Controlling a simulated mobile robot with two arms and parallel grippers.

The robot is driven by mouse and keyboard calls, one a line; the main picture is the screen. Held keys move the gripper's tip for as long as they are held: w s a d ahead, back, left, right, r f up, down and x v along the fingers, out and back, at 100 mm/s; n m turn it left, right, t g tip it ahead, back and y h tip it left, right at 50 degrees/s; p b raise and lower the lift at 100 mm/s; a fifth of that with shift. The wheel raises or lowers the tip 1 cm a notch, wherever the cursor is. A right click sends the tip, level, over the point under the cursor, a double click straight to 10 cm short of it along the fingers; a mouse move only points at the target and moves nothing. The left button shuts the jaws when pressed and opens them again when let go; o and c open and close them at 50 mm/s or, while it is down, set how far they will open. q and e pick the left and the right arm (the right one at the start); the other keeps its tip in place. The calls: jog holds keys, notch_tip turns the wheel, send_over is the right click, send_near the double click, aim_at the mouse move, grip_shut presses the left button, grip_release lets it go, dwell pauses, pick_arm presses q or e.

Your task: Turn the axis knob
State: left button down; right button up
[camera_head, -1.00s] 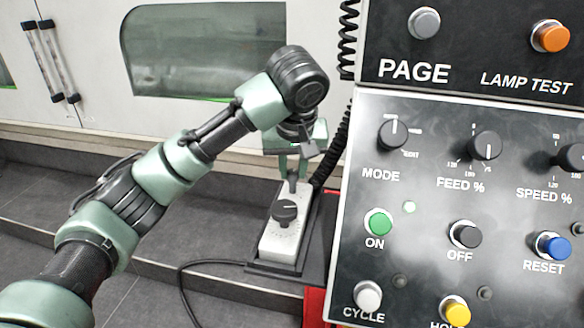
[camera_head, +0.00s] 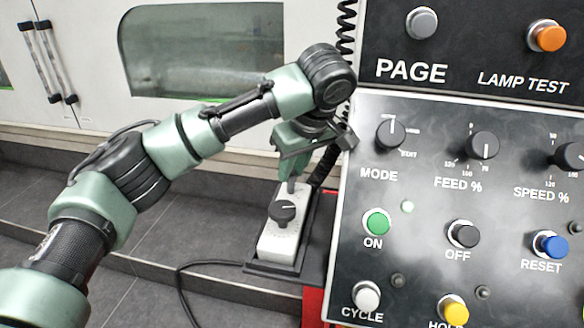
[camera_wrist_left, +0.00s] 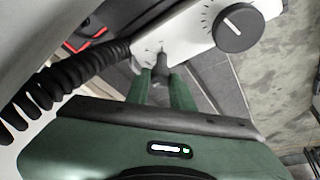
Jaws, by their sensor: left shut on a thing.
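A pale hand-held control box (camera_head: 268,240) stands on a dark holder beside the big panel. A large round black knob (camera_head: 284,211) with a white mark sits on its face; it also shows in the wrist view (camera_wrist_left: 236,28). The smaller dark axis knob (camera_wrist_left: 162,56) is at the box's other end, with small marks around it. My left gripper (camera_head: 291,184) is shut on this small knob, its green fingers (camera_wrist_left: 150,80) on either side of it. The fingers hide much of the knob. My right gripper is not in view.
The large control panel (camera_head: 420,215) with buttons and dials stands close on the right of my wrist. A black coiled cable (camera_wrist_left: 70,82) runs beside the gripper. A pale machine wall (camera_head: 80,110) is behind; the grey floor at left is clear.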

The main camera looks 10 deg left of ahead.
pick_arm(q)
jog(key=c, duration=1.2)
grip_release()
jog(key=shift+c, duration=0.2)
jog(key=shift+r, duration=0.1)
notch_tip(320, 180, up, 12)
jog(key=b, duration=0.2)
notch_tip(320, 180, up, 8)
send_over(293, 174)
jog(key=shift+f, duration=0.2)
